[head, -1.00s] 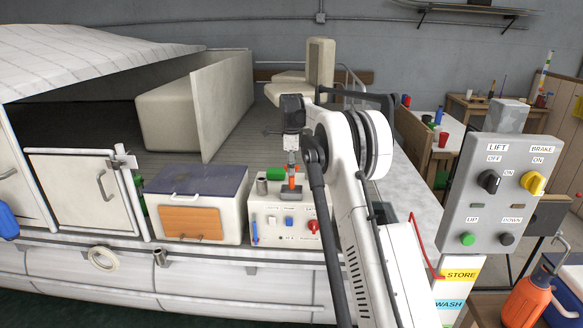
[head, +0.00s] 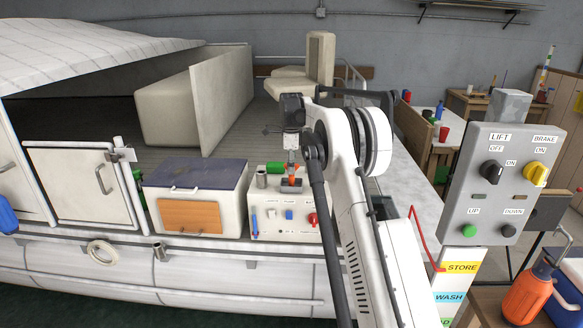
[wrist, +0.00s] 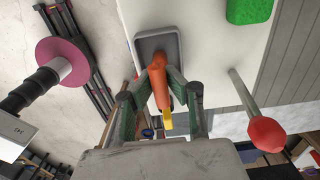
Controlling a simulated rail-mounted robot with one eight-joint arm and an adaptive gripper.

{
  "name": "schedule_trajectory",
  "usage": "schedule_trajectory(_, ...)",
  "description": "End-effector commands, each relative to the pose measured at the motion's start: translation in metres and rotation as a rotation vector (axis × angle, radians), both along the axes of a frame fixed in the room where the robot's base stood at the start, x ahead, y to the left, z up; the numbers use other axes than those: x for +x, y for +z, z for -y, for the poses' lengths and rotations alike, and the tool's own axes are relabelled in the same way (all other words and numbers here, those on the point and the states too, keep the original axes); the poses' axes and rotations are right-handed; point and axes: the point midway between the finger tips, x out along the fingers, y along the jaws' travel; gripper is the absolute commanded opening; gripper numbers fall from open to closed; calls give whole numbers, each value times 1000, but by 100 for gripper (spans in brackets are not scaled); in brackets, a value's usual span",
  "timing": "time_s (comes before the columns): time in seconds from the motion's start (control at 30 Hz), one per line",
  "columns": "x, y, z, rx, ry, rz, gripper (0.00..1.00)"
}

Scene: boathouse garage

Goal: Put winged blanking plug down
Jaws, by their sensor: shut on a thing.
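An orange plug-like piece, which I take to be the winged blanking plug (wrist: 158,88), is between the green-padded fingers of my gripper (wrist: 160,78) in the wrist view. My gripper is shut on it. The far end of the plug is over a grey, round-cornered rectangular tray or recess (wrist: 146,45) on a white surface. I cannot tell whether it touches. In the head view my gripper (head: 291,168) points down above the white control box (head: 273,221), with the orange piece (head: 291,182) at its tip near the box top.
A grey metal tube (head: 261,177) and a green block (head: 277,168) stand close left of the gripper. A red knob (head: 313,219) is on the box front. A cool box (head: 199,196) is to the left. The wrist view shows a red-ended rod (wrist: 268,133) at right.

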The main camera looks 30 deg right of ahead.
Motion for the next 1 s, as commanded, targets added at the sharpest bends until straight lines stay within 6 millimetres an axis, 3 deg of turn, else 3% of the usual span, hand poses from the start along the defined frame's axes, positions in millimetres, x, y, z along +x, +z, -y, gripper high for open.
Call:
schedule_trajectory(0.8, 0, -6, 0, 0, 0, 0, 0)
schedule_trajectory(0.83, 0, -6, 0, 0, 0, 0, 12)
schedule_trajectory(1.0, 0, -6, 0, 0, 0, 0, 33)
